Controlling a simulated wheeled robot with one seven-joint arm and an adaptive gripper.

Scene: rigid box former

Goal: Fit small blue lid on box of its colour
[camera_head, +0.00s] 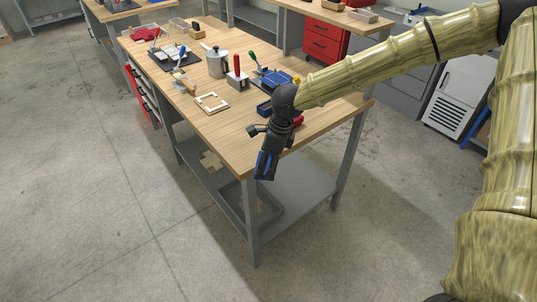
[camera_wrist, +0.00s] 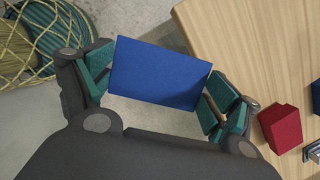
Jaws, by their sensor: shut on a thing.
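My gripper (camera_head: 266,168) hangs beyond the near corner of the wooden workbench, over the floor. It is shut on a flat blue lid (camera_head: 263,163). In the wrist view the lid (camera_wrist: 160,73) is a plain blue rectangle, slightly tilted, held at its two short sides between the green-padded fingers. A blue object (camera_head: 264,109) lies on the bench beside my arm, partly hidden by it; I cannot tell whether it is the box. A blue piece (camera_wrist: 316,95) shows at the right edge of the wrist view, mostly cut off.
A red block (camera_wrist: 281,128) stands near the bench edge. The workbench (camera_head: 222,130) also carries a cream frame (camera_head: 211,102), a metal pot (camera_head: 217,64), a red-and-silver tool (camera_head: 237,75) and several trays. A yellow net with green coils (camera_wrist: 45,40) lies below.

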